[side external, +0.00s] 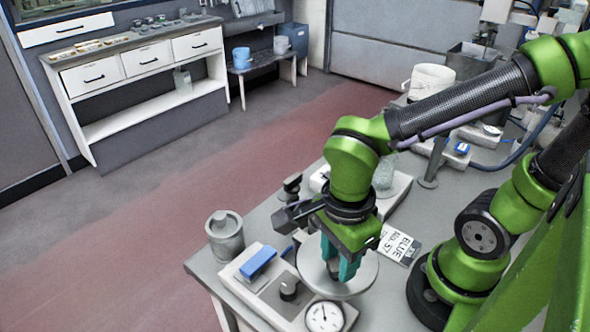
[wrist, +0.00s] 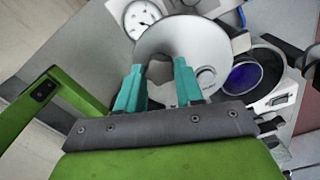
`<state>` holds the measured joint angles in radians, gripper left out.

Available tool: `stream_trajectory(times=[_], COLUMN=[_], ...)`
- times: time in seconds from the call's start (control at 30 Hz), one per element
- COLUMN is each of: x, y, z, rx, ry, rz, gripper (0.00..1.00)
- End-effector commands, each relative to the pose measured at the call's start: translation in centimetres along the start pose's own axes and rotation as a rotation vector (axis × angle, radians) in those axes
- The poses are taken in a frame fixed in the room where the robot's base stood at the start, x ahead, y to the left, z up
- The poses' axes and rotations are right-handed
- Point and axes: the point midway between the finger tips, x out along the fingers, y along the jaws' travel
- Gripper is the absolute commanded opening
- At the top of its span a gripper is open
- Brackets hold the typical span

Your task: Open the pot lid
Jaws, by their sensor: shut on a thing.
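A pale round lid (side external: 361,283) is below my gripper in the side view. Its dark knob (side external: 333,266) sits between my teal fingers. My gripper (side external: 340,268) is shut on this knob. In the wrist view the lid (wrist: 190,38) appears as a wide grey disc, with the knob (wrist: 159,69) between the fingertips of my gripper (wrist: 159,76). A round dark-rimmed vessel with deep blue inside (wrist: 246,78) shows open to the right of the lid. The side view does not show this vessel clearly. How high the lid is above what lies beneath is hard to tell.
A device with a dial (side external: 323,317) and black knob (side external: 289,287) stands close beside the lid. A blue block (side external: 258,261) and grey canister (side external: 225,238) are to the left. A card reading BLUE NO. 57 (side external: 399,244) lies right of my gripper. Clear floor lies beyond the bench.

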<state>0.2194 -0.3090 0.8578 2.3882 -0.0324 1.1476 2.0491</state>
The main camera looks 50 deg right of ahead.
Motion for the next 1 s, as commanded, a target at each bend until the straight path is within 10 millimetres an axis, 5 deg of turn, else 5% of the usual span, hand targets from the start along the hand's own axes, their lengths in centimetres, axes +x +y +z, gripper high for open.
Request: stream_trajectory(times=[0.17,0.2,0.37,0.73,1.0], x=[-0.1,-0.1,-0.1,-0.6,-5.7], y=[0.0,0.0,0.0,0.0,0.0], z=[0.1,0.1,0.1,0.1,0.1], rx=[0.004,0.004,0.001,-0.002,0.0], ry=[-0.004,-0.004,-0.003,-0.002,-0.006], rz=[0.002,0.002,0.001,-0.002,-0.006], gripper=[0.0,0.39,0.62,0.62,0.62])
